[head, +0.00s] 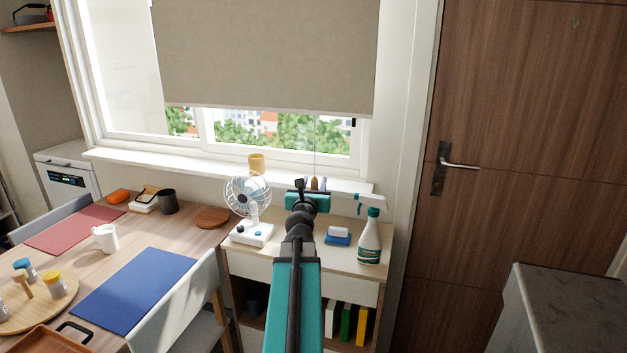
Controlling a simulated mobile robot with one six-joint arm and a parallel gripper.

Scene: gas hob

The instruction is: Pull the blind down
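The beige roller blind (268,55) covers the upper part of the window, and its bottom bar hangs level above the lower panes. A thin pull cord (315,140) hangs below the blind near its right side. Small brownish shapes (315,184) show at the cord's lower end, just beyond my gripper. My teal and black gripper (308,188) is at the end of my raised arm, in front of the window sill. The arm and wrist hide most of the fingers, so I cannot tell whether they touch the cord.
A white fan (248,205) stands left of my gripper on a shelf unit (283,272). A spray bottle (370,237) and a blue sponge (337,239) are on the right. A tan cup (257,163) stands on the sill (200,165). A table (135,222) is at left, a door (530,110) at right.

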